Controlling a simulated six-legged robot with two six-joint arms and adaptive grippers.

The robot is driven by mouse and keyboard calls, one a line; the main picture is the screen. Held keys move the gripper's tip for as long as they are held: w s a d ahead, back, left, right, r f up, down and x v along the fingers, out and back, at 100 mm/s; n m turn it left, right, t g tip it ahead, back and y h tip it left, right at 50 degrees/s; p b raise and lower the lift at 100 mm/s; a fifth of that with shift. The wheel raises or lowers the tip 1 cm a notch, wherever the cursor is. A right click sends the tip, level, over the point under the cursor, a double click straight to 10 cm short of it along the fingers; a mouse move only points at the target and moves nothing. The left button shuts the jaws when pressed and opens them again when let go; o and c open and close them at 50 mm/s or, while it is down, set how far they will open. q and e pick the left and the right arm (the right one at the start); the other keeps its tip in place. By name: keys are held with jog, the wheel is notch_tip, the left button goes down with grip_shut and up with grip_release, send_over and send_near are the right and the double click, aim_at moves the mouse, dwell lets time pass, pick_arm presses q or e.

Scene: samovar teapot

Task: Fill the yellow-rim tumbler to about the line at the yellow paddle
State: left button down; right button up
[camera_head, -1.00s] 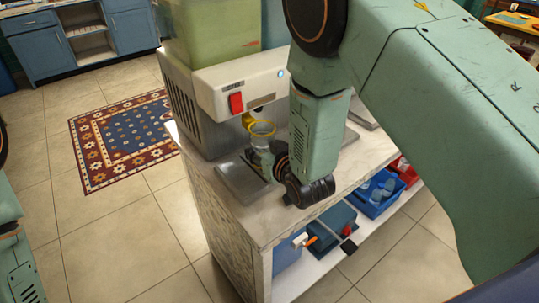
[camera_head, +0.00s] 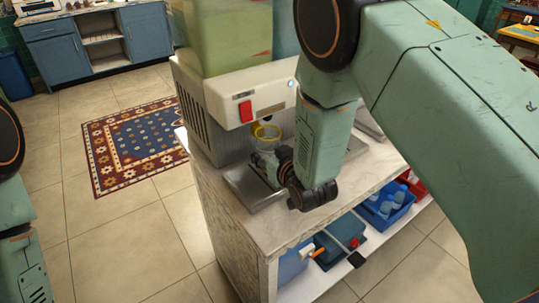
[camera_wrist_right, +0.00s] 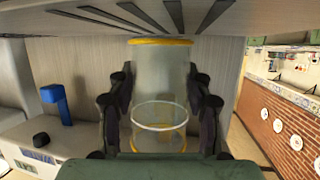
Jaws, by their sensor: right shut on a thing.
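The clear tumbler with the yellow rim (camera_head: 266,132) is under the front of the dispenser (camera_head: 240,100), above or on the metal drip tray (camera_head: 245,190); I cannot tell if it touches the tray. My right gripper (camera_head: 275,160) is shut around its side. In the right wrist view the tumbler (camera_wrist_right: 160,85) sits between the dark finger pads, with a yellow band at the top and a pale ring lower down. Whether that ring is liquid I cannot tell. A yellow part shows behind the rim, too small to identify as the paddle. My left gripper is out of view.
A red switch (camera_head: 245,111) and a lit button (camera_head: 291,83) are on the dispenser's front. The counter (camera_head: 260,230) has free room at its near edge. A blue crate with tumblers (camera_head: 387,205) stands on the shelf below. A patterned rug (camera_head: 135,143) lies on the floor.

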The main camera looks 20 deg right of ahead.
jog(key=shift+w+a, duration=0.2)
jog(key=shift+w, duration=0.4)
jog(key=shift+s, duration=0.15)
dwell(3.9)
jog(key=shift+s+d+p, duration=0.2)
jog(key=shift+s+d, duration=0.1)
jog(key=shift+s, duration=0.45)
jog(key=shift+s+d+p, duration=0.2)
jog(key=shift+s+d, duration=0.05)
jog(key=shift+s, duration=0.5)
jog(key=shift+s+d+p, duration=0.2)
jog(key=shift+s+d, duration=0.1)
jog(key=shift+s, duration=0.45)
jog(key=shift+s, duration=0.1)
jog(key=shift+s+d, duration=0.2)
jog(key=shift+s, duration=0.15)
jog(key=shift+s+d+p, duration=0.2)
jog(key=shift+s+d, duration=0.3)
jog(key=shift+s, duration=0.9)
jog(key=shift+s+d+p, duration=0.15)
jog(key=shift+s+d, duration=0.35)
jog(key=shift+s, duration=0.95)
jog(key=shift+s+d+p, duration=0.2)
jog(key=shift+s+d, duration=0.3)
jog(key=shift+s, duration=0.9)
